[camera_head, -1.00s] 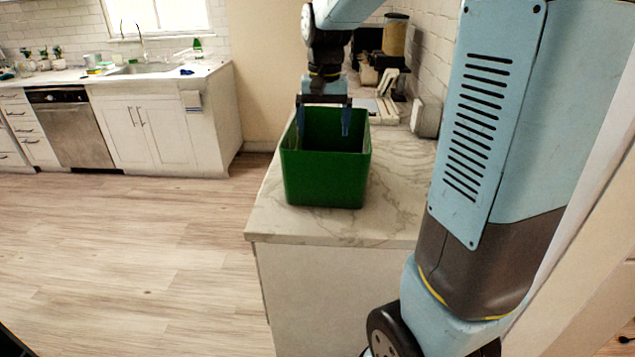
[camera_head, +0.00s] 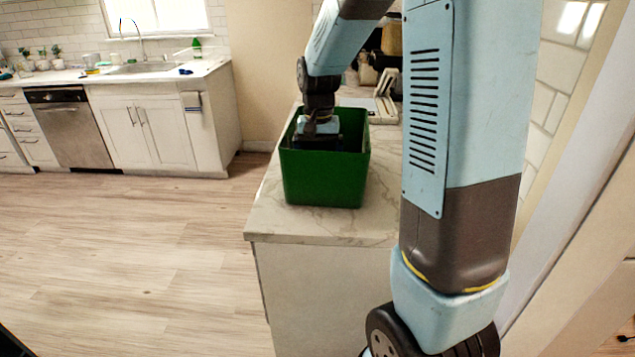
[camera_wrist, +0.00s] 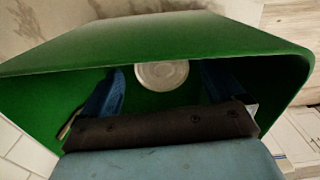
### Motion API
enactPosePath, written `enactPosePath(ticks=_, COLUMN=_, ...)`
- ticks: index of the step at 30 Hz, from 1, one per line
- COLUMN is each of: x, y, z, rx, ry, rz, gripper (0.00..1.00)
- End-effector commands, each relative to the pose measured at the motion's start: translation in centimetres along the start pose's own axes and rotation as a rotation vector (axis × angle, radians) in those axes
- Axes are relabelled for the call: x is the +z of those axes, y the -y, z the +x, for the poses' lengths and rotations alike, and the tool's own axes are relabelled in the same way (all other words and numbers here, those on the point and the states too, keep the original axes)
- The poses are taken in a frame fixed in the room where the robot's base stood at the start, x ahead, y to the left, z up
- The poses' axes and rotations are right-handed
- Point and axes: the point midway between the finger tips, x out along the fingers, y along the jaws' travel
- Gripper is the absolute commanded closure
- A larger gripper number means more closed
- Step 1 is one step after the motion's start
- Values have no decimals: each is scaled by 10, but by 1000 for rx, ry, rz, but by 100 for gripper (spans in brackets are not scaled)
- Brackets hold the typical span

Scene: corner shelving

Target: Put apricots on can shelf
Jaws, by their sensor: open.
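My gripper (camera_wrist: 162,95) is lowered inside a green bin (camera_head: 323,186) that stands on the marble counter. In the wrist view its two blue fingers are spread apart, and the green bin (camera_wrist: 160,38) surrounds them. A round can with a pale lid (camera_wrist: 162,75) sits in the bin between and beyond the fingers, not visibly gripped. Its label is hidden, so I cannot tell whether it is the apricots. In the head view the bin walls hide the fingertips and the can. No can shelf is in view.
The marble counter (camera_head: 320,226) has free room in front of the bin. Kitchen appliances (camera_head: 385,70) stand behind it near the wall. Another counter with a sink (camera_head: 140,68) is across the open wooden floor (camera_head: 130,250) at left.

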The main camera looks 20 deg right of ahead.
Motion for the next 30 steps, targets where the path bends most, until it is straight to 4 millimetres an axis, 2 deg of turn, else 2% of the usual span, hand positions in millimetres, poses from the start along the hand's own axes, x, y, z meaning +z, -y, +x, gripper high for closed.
enactPosePath(ticks=12, x=0, y=2, z=47, rx=1, ry=2, rz=0, gripper=5)
enactPosePath(ticks=21, x=-1, y=2, z=52, rx=0, ry=0, rz=0, gripper=5)
enactPosePath(ticks=23, x=-1, y=2, z=52, rx=0, ry=0, rz=0, gripper=9)
enactPosePath(ticks=30, x=-1, y=2, z=51, rx=0, ry=0, rz=0, gripper=32)
